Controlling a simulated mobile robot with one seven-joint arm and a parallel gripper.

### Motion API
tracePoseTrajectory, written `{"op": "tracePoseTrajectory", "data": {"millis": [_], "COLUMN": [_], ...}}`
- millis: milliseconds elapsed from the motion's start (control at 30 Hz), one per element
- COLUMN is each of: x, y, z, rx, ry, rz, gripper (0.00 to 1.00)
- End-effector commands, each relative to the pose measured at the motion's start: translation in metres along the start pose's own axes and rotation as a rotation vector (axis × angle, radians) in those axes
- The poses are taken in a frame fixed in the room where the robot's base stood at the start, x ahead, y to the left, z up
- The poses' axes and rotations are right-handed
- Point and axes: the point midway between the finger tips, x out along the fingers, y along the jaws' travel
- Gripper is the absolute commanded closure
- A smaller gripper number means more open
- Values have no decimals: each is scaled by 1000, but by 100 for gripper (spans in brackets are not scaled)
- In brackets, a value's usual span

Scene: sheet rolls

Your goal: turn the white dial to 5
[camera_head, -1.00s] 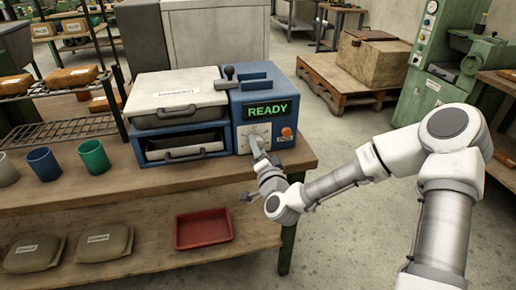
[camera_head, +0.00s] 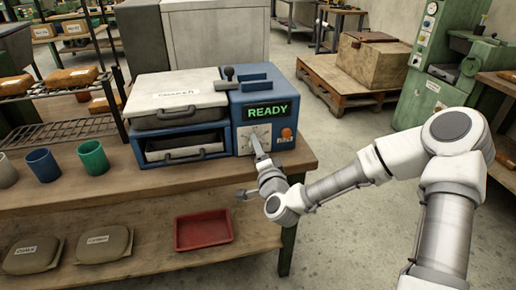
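The blue machine (camera_head: 240,103) stands on the wooden bench and its green display reads READY. Its white dial (camera_head: 246,138) is on the front panel below the display, partly hidden by my gripper. My gripper (camera_head: 255,140) is at the dial's face, reaching in from the lower right. I cannot tell whether its fingers are apart or closed on the knob. The dial's pointer and numbers are too small and covered to read.
An orange button (camera_head: 286,133) sits just right of the dial. A white-lidded press (camera_head: 178,92) with a drawer is on the left. Blue (camera_head: 43,166) and green (camera_head: 93,157) cups stand on the bench (camera_head: 140,180). A red tray (camera_head: 204,230) lies on the lower shelf.

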Motion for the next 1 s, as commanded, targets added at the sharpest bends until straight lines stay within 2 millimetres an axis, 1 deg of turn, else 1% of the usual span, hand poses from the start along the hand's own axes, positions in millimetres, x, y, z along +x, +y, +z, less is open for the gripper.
{"op": "tracePoseTrajectory", "data": {"millis": [33,100,167,433,567,667,767,1000], "x": [0,0,0,0,-6,-19,-38,-92], "y": [0,0,0,0,0,-1,-1,0], "z": [0,0,0,0,0,0,0,0], "rx": [0,0,-1,-1,-2,-2,-3,-1], "ry": [0,0,0,0,0,-2,-2,-3], "rz": [1,1,1,0,0,1,1,3], "gripper": [41,29,19,19,19,19,19,19]}}
